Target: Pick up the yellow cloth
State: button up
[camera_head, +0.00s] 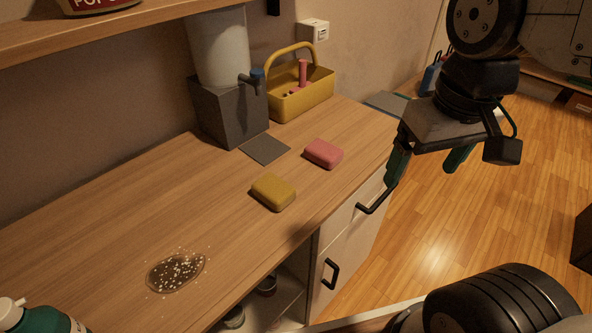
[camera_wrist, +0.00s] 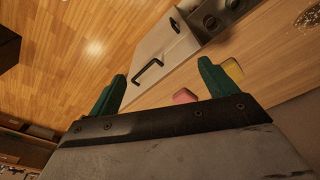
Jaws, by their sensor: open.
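The yellow cloth (camera_head: 273,193) looks like a thick folded block and lies flat on the wooden counter in the head view. A similar pink block (camera_head: 324,153) lies behind it and to the right. My gripper (camera_head: 428,172) is open and empty, off to the right of both, near the counter's front edge. In the wrist view my gripper (camera_wrist: 160,85) shows two green fingers spread apart. There the yellow cloth (camera_wrist: 233,70) is partly hidden behind the right finger, and the pink block (camera_wrist: 184,96) shows low between the fingers.
A dark spill (camera_head: 176,271) with white specks lies on the counter's near left. A green bottle (camera_head: 42,318) stands at the bottom left. A grey dispenser (camera_head: 229,110) and a yellow caddy (camera_head: 302,94) stand along the wall. A cabinet handle (camera_head: 372,205) juts out below the counter.

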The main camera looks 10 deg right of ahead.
jog(key=w+a+f+n, duration=0.25)
jog(key=w+a, duration=0.35)
jog(key=w, duration=0.3)
jog(key=n+g, duration=0.1)
jog(key=n, duration=0.3)
send_over(272, 185)
notch_tip(272, 185, down, 9)
jog(key=shift+w+r, duration=0.1)
notch_tip(272, 185, down, 6)
jog(key=shift+f, duration=0.7)
jog(key=c, duration=1.1)
